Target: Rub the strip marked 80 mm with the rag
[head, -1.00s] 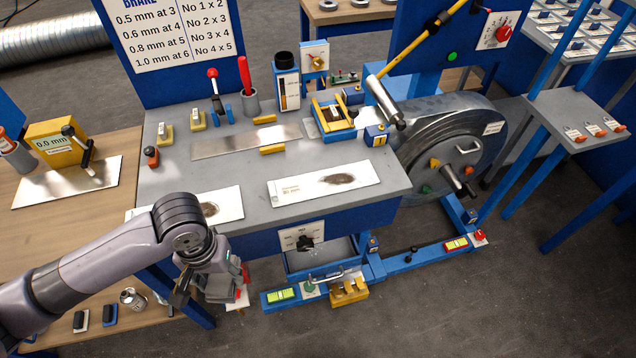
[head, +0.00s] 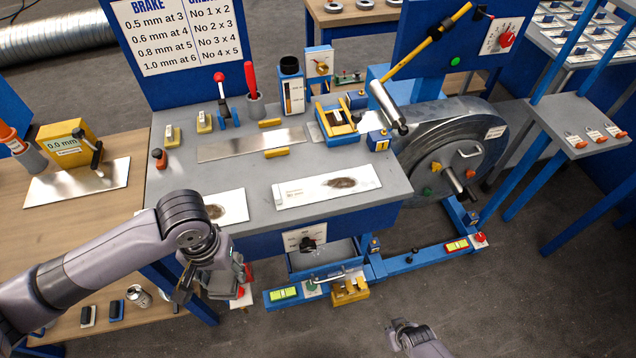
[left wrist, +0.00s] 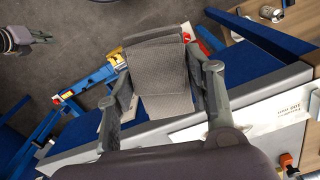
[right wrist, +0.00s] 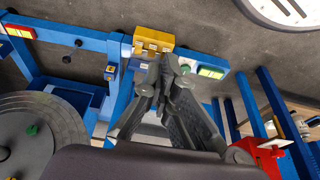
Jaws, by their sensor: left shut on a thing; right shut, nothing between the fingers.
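A grey rag (left wrist: 160,70) is pinched between the fingers of my left gripper (left wrist: 168,82) in the left wrist view. In the head view my left gripper (head: 222,278) hangs in front of the bench's front edge, off both strips. One pale strip with a dark smudge (head: 305,190) lies at the bench's front right. Another smudged strip (head: 233,204) lies to its left, partly hidden by my left arm.
The grey bench (head: 255,211) also bears a bare metal strip (head: 250,144), yellow blocks and small tools. An open drawer (head: 325,256) and a blue floor frame (head: 400,263) stand below its front. A large duct drum (head: 450,140) stands right. Floor at lower right is clear.

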